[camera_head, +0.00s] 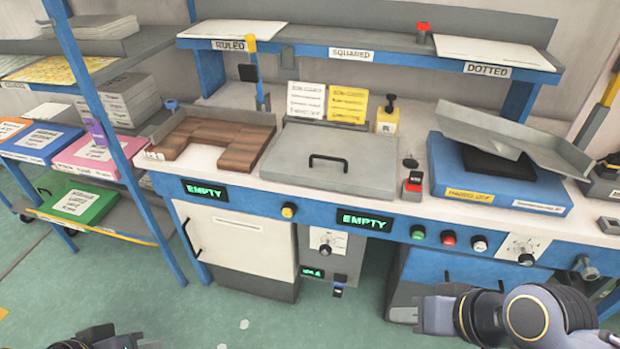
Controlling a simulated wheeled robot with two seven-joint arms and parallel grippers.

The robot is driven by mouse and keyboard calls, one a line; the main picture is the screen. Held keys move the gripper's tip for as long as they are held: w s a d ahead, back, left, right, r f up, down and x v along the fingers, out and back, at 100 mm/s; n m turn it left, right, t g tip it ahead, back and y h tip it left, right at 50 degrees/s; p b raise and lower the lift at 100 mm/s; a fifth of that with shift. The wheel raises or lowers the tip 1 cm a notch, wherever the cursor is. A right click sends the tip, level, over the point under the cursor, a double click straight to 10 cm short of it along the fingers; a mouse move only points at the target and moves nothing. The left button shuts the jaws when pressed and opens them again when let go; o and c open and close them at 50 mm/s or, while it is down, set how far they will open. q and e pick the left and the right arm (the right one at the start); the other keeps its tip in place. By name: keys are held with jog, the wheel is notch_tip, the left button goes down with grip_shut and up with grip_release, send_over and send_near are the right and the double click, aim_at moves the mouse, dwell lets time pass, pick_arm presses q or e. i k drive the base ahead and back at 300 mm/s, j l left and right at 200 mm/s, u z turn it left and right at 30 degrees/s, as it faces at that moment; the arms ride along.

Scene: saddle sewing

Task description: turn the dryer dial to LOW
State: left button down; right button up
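A small dial (325,249) with a pale marked plate sits on the grey unit under the bench, below the lidded grey box. A second, larger dial (525,257) on a white marked plate is on the blue front panel at the right. The lettering around both dials is too small to read, so I cannot tell which is the dryer's or where it points. My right gripper (424,313) is low in front of the bench, between the two dials and below them, apart from both. My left gripper (104,338) is at the bottom left edge, partly cut off, far from the dials.
The grey lidded box (335,158) has a black handle. Green, red and white buttons (449,238) line the panel left of the larger dial. A yellow button (288,210) and green EMPTY displays (365,220) are on the front. A shelf rack (118,140) stands left; the floor ahead is clear.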

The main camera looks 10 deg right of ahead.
aim_at(326, 250)
jog(key=l+u, duration=0.25)
jog(key=u, duration=0.2)
jog(key=l+u, duration=0.3)
jog(key=u, duration=0.15)
jog(key=i, duration=0.05)
